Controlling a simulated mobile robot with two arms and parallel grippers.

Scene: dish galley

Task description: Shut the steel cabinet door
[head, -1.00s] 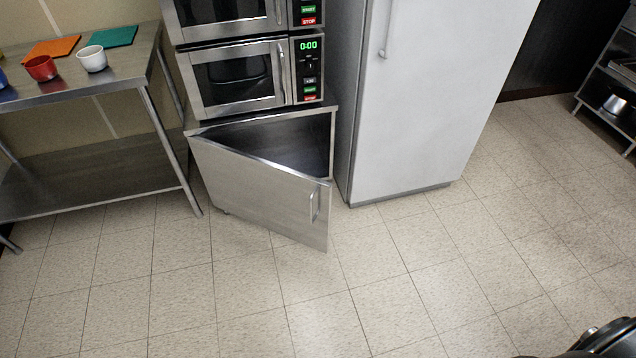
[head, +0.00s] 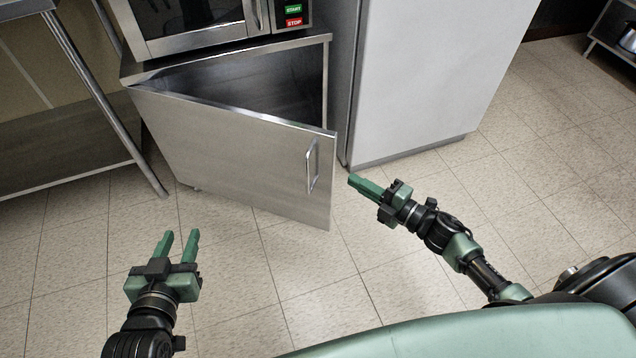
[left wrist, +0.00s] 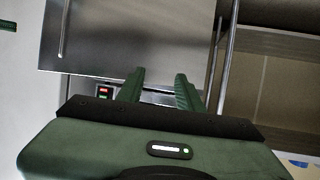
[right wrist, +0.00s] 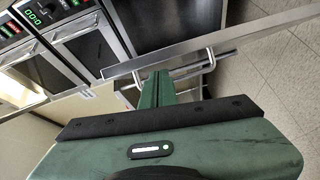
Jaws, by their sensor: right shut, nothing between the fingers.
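The steel cabinet door (head: 235,150) stands partly open, hinged at its left edge, with its free right edge swung out towards me. Its vertical bar handle (head: 312,166) is near that free edge. The cabinet (head: 262,80) shows a dark inside behind the door. My right gripper (head: 352,181) is shut and empty, just right of the door's free edge and apart from the handle in the head view. In the right wrist view its fingers (right wrist: 156,88) point towards the door edge (right wrist: 180,62). My left gripper (head: 178,236) is open and empty, in front of the door's lower left.
A microwave (head: 200,25) sits on the cabinet. A tall white fridge (head: 430,80) stands right of it. A steel table (head: 75,180) is at the left. The tiled floor (head: 270,265) before the door is clear.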

